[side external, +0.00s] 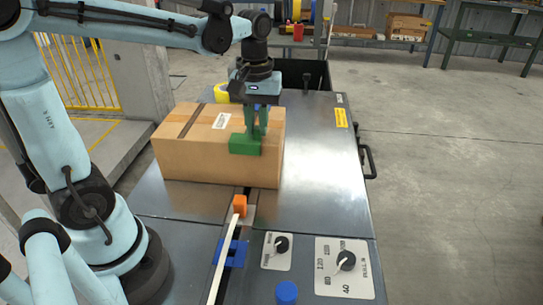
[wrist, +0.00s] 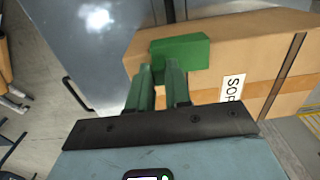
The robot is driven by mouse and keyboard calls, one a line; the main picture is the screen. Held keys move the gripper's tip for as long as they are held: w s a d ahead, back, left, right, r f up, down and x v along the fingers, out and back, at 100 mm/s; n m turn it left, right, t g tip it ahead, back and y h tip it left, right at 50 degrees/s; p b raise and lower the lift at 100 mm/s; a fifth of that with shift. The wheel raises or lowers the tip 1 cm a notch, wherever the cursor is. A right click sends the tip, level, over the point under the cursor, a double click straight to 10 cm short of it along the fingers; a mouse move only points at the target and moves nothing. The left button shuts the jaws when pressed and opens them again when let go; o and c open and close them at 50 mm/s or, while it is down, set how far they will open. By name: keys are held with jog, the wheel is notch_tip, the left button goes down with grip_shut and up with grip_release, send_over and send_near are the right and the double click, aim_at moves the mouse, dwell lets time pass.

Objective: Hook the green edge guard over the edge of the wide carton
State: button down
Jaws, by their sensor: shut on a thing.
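The wide carton (side external: 195,158) is a brown taped box with a white label, standing on the grey metal bench. It also shows in the wrist view (wrist: 262,42). The green edge guard (side external: 245,144) is at the carton's near upper edge, toward its right end, and overlaps the front face in the side view. In the wrist view the guard (wrist: 185,53) lies across the carton's edge. My gripper (side external: 257,132) points down from above, shut on the guard with its fingertips (wrist: 160,72) at it. I cannot tell whether the guard touches the carton; its underside is hidden.
An orange block (side external: 240,206) with a white strip (side external: 226,250) lies in front of the carton. Control dials (side external: 346,261) and a blue knob (side external: 286,292) are at the near end. The bench right of the carton (side external: 325,160) is clear. A dark bin (side external: 300,75) stands behind.

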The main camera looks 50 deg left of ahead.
jog(key=c, duration=1)
grip_release()
jog(key=shift+r, duration=0.1)
notch_tip(320, 180, up, 12)
jog(key=shift+f, duration=0.1)
jog(key=shift+f, duration=0.1)
notch_tip(320, 180, down, 12)
jog(key=shift+r, duration=0.1)
jog(key=shift+s+d+r, duration=0.1)
jog(key=shift+r, duration=0.2)
dwell(0.3)
